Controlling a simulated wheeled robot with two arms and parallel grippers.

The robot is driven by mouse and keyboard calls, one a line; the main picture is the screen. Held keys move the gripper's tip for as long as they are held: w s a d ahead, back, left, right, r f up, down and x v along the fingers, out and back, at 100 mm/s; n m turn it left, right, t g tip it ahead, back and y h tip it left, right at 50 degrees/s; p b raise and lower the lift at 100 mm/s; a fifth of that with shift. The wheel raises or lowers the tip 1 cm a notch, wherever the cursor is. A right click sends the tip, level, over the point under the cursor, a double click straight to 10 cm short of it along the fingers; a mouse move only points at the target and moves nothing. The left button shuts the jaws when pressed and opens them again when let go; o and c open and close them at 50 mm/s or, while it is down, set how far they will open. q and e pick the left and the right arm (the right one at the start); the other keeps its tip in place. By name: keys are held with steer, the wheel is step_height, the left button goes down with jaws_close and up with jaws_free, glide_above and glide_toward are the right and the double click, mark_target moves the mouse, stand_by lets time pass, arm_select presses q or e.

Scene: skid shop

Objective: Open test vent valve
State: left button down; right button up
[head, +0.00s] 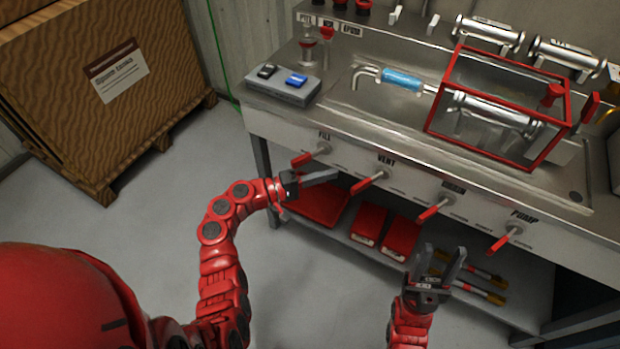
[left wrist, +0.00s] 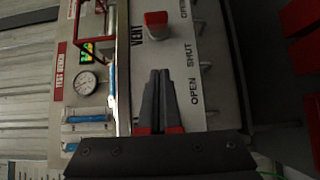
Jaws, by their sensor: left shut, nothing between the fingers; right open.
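The vent valve handle (head: 362,186) is a steel lever with a red grip on the steel bench's front panel, under the word VENT. Its grip points down and left in the head view. In the left wrist view the red grip (left wrist: 156,20) is ahead of the fingers, beside VENT; OPEN and SHUT labels show to the right. My left gripper (head: 337,173) is shut and empty, its tips just left of the vent grip, apparently apart from it. The fingers also show in the left wrist view (left wrist: 160,72). My right gripper (head: 441,254) is open and empty, below the panel.
Similar red levers sit either side: the fill lever (head: 303,159), an unreadable one (head: 434,209) and the pump lever (head: 505,240). A lower shelf holds red boxes (head: 368,222). A red-framed clear enclosure (head: 500,105) stands on the bench. A wooden crate (head: 100,90) stands left.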

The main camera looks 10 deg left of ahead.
mark_target(367, 183)
arm_select(q)
steer(key=d, duration=0.1)
steer(key=s+d, duration=0.1)
steer(key=d, duration=0.1)
steer(key=s+d+p, duration=0.1)
steer(key=shift+d, duration=0.3)
steer(key=shift+s+d+n+t+y, duration=0.2)
steer(key=shift+n+t+y, duration=0.1)
steer(key=shift+t, duration=0.1)
